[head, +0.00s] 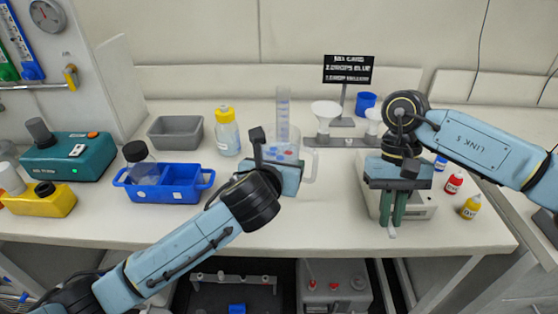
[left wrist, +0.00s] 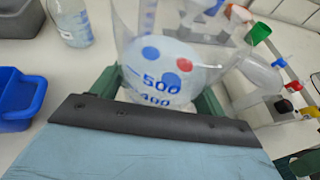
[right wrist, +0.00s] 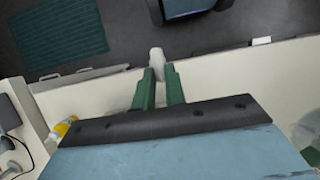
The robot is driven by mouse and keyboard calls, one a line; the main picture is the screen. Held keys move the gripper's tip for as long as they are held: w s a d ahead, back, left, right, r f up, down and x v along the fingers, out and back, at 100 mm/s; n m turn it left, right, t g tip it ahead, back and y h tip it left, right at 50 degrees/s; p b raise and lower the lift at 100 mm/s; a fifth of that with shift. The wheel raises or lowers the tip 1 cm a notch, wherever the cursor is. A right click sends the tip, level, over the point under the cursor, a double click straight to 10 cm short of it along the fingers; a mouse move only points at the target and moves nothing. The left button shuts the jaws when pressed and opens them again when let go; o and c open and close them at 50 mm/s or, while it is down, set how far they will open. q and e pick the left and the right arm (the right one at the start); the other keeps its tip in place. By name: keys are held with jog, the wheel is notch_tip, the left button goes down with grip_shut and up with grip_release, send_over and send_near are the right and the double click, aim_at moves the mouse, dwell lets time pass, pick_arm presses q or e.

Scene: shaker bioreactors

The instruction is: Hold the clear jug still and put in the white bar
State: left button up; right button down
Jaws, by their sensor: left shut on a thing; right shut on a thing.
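The clear jug (head: 307,160) stands upright on the bench in the middle of the head view, its handle to the right. Blue numbers and blue and red spots show on or in it in the left wrist view (left wrist: 165,62). My left gripper (head: 282,172) is shut on the jug's side, its green fingers on either side of it. My right gripper (head: 392,212) points down, apart from the jug and to its right. It is shut on the small white bar (right wrist: 157,57), which sticks out past the fingertips. The bar also shows in the head view (head: 392,233).
A white flat device (head: 422,208) is behind my right gripper. Red (head: 453,183) and yellow (head: 471,207) dropper bottles stand right of it. A stand with white funnels (head: 326,110) is behind the jug. A blue divided tray (head: 165,195) and grey bin (head: 175,132) are left.

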pick_arm(q)
jog(key=shift+f, duration=0.55)
pick_arm(e)
jog(key=shift+f, duration=0.15)
